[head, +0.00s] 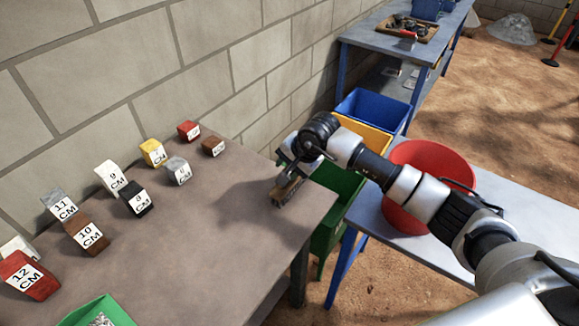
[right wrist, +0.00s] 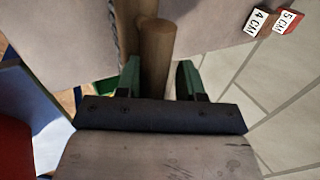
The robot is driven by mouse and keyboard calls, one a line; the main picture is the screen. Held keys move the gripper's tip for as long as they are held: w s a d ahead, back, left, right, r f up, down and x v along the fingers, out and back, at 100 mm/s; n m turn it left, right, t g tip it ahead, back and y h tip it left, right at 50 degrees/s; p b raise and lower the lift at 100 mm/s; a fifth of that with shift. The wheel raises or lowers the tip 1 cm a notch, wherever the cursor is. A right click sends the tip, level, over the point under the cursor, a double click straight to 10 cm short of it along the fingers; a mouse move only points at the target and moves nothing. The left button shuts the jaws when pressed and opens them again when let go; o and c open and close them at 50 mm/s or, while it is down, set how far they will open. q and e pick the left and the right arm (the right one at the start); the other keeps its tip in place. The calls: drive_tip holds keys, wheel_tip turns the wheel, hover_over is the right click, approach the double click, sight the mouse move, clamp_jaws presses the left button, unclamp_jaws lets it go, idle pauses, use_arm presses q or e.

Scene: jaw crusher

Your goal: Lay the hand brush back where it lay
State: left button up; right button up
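The hand brush (head: 288,188) is at the right end of the brown table in the head view, below my right gripper (head: 296,165). In the right wrist view its round wooden handle (right wrist: 156,60) stands between the two green fingers of my right gripper (right wrist: 160,80). A darker wooden part and a bristly edge show beyond the handle. I cannot tell whether the brush touches the table top. My left gripper is not in view.
The brown table (head: 170,250) carries several labelled blocks along the wall and a green tray (head: 98,313) in front. Its right middle is bare. Green, yellow and blue bins (head: 373,108) and a red bucket (head: 440,165) stand right of it. Blocks labelled 4 CM (right wrist: 256,22) and 5 CM (right wrist: 288,22) show in the wrist view.

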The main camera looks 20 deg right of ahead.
drive_tip(key=shift+o, duration=0.6)
drive_tip(key=shift+s+f, duration=0.15)
drive_tip(key=shift+f, duration=0.05)
drive_tip(key=b+v, duration=0.2)
drive_tip(key=v, duration=1)
drive_tip(key=shift+r, duration=0.25)
